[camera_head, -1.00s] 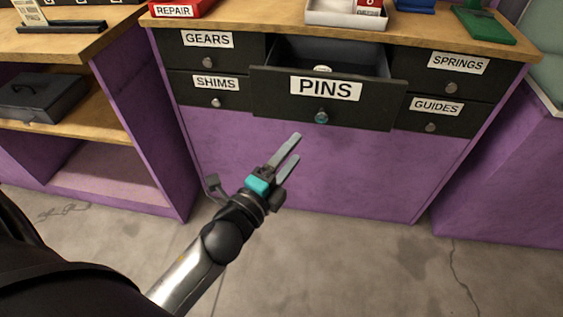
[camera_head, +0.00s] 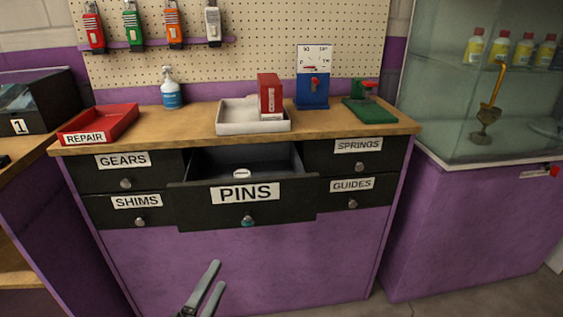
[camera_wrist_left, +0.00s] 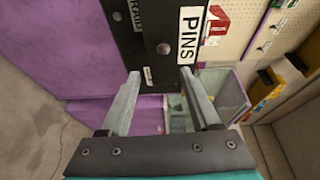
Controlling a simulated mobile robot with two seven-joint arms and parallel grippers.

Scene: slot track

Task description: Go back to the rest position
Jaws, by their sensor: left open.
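My left gripper (camera_head: 203,291) is open and empty, low in front of the purple cabinet front, below the drawers. In the left wrist view its two fingers (camera_wrist_left: 161,95) are apart with nothing between them. The PINS drawer (camera_head: 246,193) is pulled open, with its knob (camera_head: 248,221) at the front. A small white-labelled item (camera_head: 243,174) shows inside it. In the left wrist view the PINS label (camera_wrist_left: 190,34) is beyond the fingers, with a gap between. My right gripper is not in view.
The GEARS (camera_head: 122,161), SHIMS, SPRINGS and GUIDES drawers look shut. On the bench top stand a red REPAIR tray (camera_head: 112,123), a grey tray (camera_head: 240,118) with a red box (camera_head: 270,94), a blue device (camera_head: 312,93) and a green one (camera_head: 369,110). A glass cabinet (camera_head: 440,90) stands at right.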

